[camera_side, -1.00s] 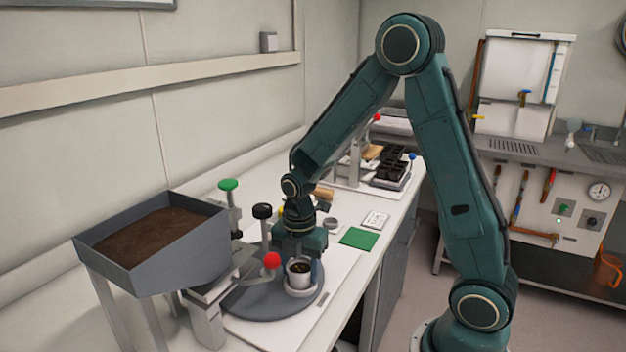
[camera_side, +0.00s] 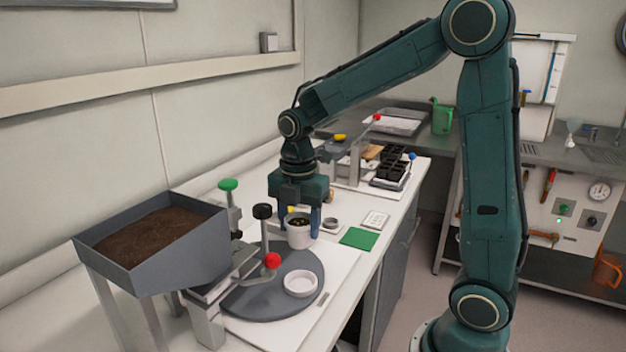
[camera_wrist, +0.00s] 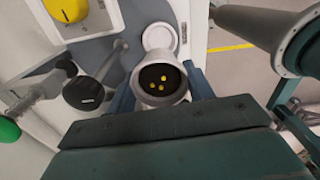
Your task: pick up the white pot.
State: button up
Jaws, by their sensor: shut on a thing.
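The white pot (camera_side: 299,232) is upright between the two fingers of my gripper (camera_side: 301,222), which is shut on it. It is held above the bench, near the far edge of the grey round plate (camera_side: 262,300). In the wrist view the white pot (camera_wrist: 160,82) sits between the blue fingers of my gripper (camera_wrist: 163,92). Dark soil with a few yellow bits shows inside it. An empty white ring-shaped seat (camera_side: 300,284) is on the grey plate, and it also shows in the wrist view (camera_wrist: 160,36).
A soil hopper (camera_side: 150,250) stands at the left. A red-knobbed lever (camera_side: 271,260) and a black-knobbed post (camera_side: 263,213) rise close to the pot. A green mat (camera_side: 358,238) lies to the right. A black cell tray (camera_side: 392,168) stands farther back.

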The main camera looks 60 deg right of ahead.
aim_at(299, 224)
notch_tip(299, 224, up, 8)
jog(key=shift+r, duration=0.25)
dwell(0.6)
